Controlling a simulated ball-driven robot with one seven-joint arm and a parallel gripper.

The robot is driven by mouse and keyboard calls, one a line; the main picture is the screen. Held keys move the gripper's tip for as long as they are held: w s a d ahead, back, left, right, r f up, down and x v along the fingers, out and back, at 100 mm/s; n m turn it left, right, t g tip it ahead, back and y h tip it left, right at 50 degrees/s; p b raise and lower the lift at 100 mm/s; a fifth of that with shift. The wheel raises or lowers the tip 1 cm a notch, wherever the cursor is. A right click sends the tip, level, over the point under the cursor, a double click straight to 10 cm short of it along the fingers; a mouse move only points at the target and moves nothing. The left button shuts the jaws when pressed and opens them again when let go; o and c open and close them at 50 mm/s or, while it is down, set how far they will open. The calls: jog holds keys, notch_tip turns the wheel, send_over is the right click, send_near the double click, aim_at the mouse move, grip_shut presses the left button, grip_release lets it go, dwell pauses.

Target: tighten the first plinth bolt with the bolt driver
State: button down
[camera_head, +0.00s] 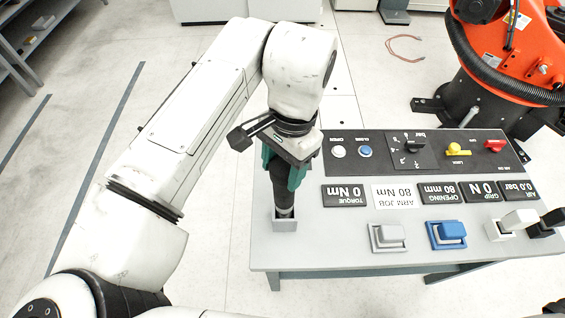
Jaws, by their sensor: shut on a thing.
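My gripper (284,172) points down at the left end of the grey bench. Its green fingers are shut on a dark, upright tool, the bolt driver (285,198). The driver's lower end stands in a small grey square holder (285,224) on the bench. My wrist hides the driver's upper part. The black plinth (462,104) of an orange robot arm stands on the floor at the upper right, apart from my gripper. It has flat black foot tabs (427,104). Its bolts are too small to tell apart.
The bench (335,250) carries a black control panel (375,165) with knobs and buttons. Display plates include torque 0 Nm (345,195). Grey (387,236) and blue (446,233) switches sit in front. A reddish cable loop (405,42) lies on the floor. Shelves (22,45) stand upper left; the left floor is clear.

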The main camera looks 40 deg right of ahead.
dwell(0.3)
jog(key=shift+c, duration=1.3)
grip_release()
jog(key=r, duration=0.3)
jog(key=d+r, duration=0.1)
jog(key=r, duration=0.6)
jog(key=shift+w+d+r, duration=0.15)
jog(key=shift+d+r, duration=0.15)
jog(key=shift+d, duration=0.1)
jog(key=shift+d, duration=0.1)
